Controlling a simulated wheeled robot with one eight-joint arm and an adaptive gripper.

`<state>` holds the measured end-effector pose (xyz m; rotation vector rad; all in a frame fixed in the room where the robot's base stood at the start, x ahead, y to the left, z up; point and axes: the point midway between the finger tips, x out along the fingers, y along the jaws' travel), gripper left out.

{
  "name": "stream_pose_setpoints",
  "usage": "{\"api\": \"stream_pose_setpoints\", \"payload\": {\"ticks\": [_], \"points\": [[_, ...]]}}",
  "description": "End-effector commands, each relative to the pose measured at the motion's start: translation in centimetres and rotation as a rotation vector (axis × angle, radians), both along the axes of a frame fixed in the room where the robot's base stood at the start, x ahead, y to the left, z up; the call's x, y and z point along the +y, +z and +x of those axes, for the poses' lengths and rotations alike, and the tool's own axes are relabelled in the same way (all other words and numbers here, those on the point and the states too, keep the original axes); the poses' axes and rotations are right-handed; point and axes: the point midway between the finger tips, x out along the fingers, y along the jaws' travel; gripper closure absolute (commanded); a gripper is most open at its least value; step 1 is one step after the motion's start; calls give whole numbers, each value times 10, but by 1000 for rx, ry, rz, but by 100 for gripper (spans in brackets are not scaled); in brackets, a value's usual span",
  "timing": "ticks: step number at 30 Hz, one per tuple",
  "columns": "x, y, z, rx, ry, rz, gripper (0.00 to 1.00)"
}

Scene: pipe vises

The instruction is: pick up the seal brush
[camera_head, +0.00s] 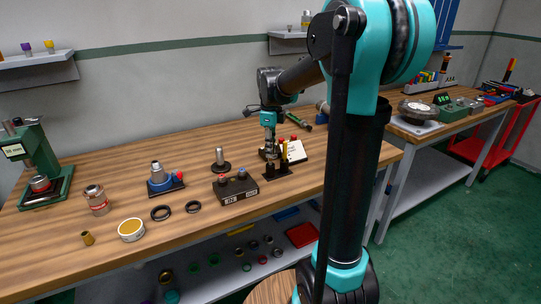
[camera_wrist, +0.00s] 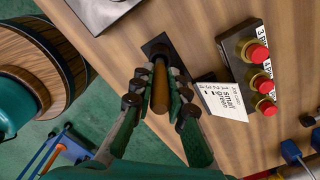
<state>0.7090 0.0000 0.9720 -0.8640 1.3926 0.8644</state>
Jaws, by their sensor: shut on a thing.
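The seal brush (camera_wrist: 160,90) shows in the wrist view as a brown cylindrical handle between my fingertips. My gripper (camera_wrist: 158,92) is shut on it, with the dark jointed fingers on either side. A black stand (camera_wrist: 158,46) lies just beyond the handle; in the head view the stand (camera_head: 278,173) is on the wooden bench, below my gripper (camera_head: 270,151). The brush's lower end is hidden, so I cannot tell whether it still touches the stand.
A panel with red buttons (camera_wrist: 249,56) and a white card (camera_wrist: 223,108) are close beside the gripper. The bench front edge is near.

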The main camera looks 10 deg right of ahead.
Motion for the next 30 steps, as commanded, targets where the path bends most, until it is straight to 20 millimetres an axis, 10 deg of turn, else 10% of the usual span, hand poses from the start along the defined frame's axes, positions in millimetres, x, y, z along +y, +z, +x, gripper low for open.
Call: {"api": "stream_pose_setpoints", "payload": {"ticks": [18, 30], "points": [[0, 141, 0, 0, 0, 0, 100], [0, 172, 0, 0, 0, 0, 100]]}}
